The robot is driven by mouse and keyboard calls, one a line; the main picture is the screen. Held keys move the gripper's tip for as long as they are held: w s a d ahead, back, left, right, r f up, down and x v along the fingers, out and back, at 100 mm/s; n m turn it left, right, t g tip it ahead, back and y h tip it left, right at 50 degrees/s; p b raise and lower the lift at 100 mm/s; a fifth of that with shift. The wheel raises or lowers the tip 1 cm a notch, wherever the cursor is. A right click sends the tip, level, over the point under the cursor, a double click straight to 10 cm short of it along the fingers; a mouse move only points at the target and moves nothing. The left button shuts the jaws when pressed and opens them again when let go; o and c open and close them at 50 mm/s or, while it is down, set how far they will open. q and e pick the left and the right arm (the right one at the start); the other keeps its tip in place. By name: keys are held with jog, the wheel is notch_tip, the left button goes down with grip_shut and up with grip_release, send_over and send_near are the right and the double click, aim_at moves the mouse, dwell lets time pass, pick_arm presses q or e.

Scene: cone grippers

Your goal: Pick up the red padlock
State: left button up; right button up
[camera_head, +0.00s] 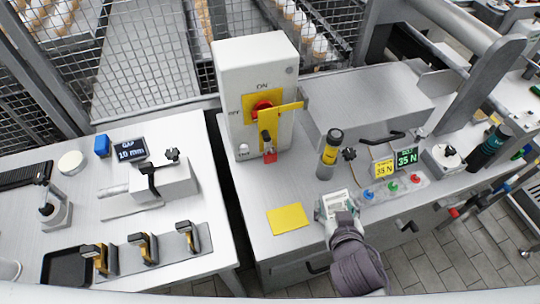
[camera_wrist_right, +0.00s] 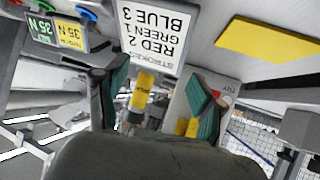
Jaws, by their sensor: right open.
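The red padlock (camera_head: 269,156) hangs at the bottom of the yellow lockout hasp on the front of the grey switch box (camera_head: 255,75). A red knob on a yellow plate sits above it. My right gripper (camera_head: 338,210) is beside the printed stroke card, to the right of and nearer than the padlock, and apart from it. In the right wrist view its two green-padded fingers (camera_wrist_right: 152,85) stand wide apart with nothing held between them. A small red spot shows behind the right finger there; I cannot tell if it is the padlock. My left gripper is not in view.
A yellow sheet (camera_head: 288,219) lies on the bench left of my right gripper. Coloured buttons (camera_head: 392,187) sit to the right. A gap separates the left table (camera_head: 205,230), with its clamps, from this bench.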

jog(key=w+a+r+n+t+y, duration=0.25)
jog(key=a+y, duration=0.25)
jog(key=a, duration=0.6)
jog(key=p, duration=0.2)
send_near(271, 158)
jog(key=w, duration=0.3)
jog(key=shift+w+a+f+n+t, duration=0.25)
jog(key=shift+w+a+f+t, duration=0.2)
jog(key=shift+w+a+f, duration=0.2)
jog(key=p+x, duration=0.1)
jog(key=x, duration=0.3)
jog(key=shift+w+a+f, duration=0.1)
jog(key=shift+w+f, duration=0.05)
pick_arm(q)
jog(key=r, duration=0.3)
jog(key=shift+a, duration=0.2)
pick_arm(e)
jog(key=shift+c, duration=0.4)
jog(key=c, duration=1.1)
jog(key=shift+c, duration=0.5)
